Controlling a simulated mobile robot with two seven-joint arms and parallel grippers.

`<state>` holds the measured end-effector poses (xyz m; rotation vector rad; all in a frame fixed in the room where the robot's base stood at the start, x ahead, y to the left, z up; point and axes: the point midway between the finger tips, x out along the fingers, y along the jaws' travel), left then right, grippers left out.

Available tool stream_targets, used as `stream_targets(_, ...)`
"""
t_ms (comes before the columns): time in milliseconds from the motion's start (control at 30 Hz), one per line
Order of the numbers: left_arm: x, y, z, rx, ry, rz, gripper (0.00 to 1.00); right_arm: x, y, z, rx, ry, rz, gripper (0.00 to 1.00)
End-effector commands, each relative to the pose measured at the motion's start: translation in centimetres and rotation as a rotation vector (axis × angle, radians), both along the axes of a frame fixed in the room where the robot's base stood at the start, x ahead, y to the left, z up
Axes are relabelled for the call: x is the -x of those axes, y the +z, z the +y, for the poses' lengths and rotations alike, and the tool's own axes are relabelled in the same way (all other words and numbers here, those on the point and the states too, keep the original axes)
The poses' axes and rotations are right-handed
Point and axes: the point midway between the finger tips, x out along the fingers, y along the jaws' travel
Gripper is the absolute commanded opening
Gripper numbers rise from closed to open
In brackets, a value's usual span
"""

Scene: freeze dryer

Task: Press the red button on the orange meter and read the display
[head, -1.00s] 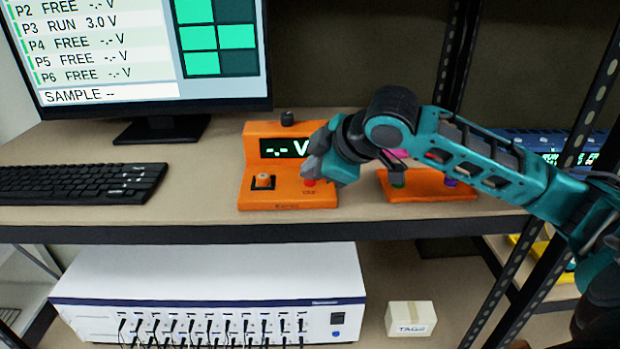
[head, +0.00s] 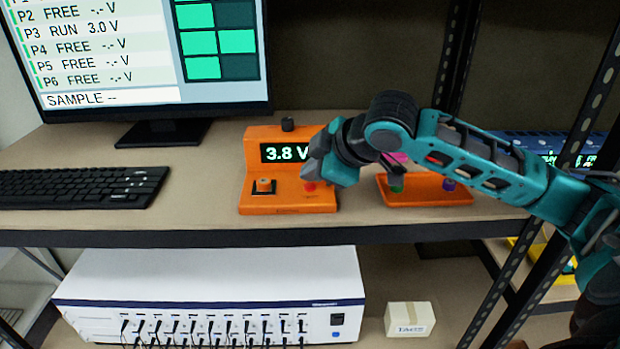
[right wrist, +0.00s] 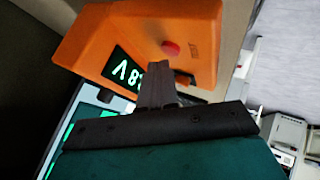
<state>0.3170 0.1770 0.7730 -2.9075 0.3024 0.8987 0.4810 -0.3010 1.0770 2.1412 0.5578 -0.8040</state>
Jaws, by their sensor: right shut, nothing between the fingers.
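The orange meter (head: 290,192) stands on the shelf, with its display (head: 284,152) lit and reading 3.8 V in the head view. Its red button (head: 309,186) sits on the sloped front, right under my right gripper (head: 314,176). The right gripper is shut and empty, with its tip at or just above the button; I cannot tell if it touches. The right wrist view also shows the meter (right wrist: 190,30), the red button (right wrist: 171,48) and part of the display (right wrist: 125,72). My left gripper is not in view.
A monitor (head: 120,60) and a black keyboard (head: 80,186) stand to the left. A second orange holder (head: 425,190) with coloured items sits right of the meter, partly behind my arm. A white cabled unit (head: 215,290) and a small box (head: 409,320) are on the lower shelf.

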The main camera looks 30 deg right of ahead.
Motion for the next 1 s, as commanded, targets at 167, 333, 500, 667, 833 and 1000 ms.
stream_targets(167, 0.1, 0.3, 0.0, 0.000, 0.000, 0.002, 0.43, 0.0, 0.2, 0.0, 0.000, 0.000, 0.000, 0.00)
stream_targets(333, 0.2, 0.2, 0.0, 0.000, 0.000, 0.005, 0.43, 0.0, 0.2, 0.0, 0.000, -0.001, -0.001, 0.00)
stream_targets(500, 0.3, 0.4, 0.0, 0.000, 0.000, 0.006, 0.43, -0.1, 1.5, 0.0, 0.001, 0.000, -0.006, 0.00)
stream_targets(667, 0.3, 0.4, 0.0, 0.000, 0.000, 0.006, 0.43, -0.1, 3.1, 0.0, 0.001, 0.000, -0.006, 0.00)
stream_targets(833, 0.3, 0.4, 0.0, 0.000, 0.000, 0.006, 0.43, -0.1, 4.7, 0.0, 0.000, 0.000, -0.005, 0.00)
stream_targets(1000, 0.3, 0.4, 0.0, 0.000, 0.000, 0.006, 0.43, -0.1, 6.0, 0.0, 0.000, 0.001, -0.004, 0.00)
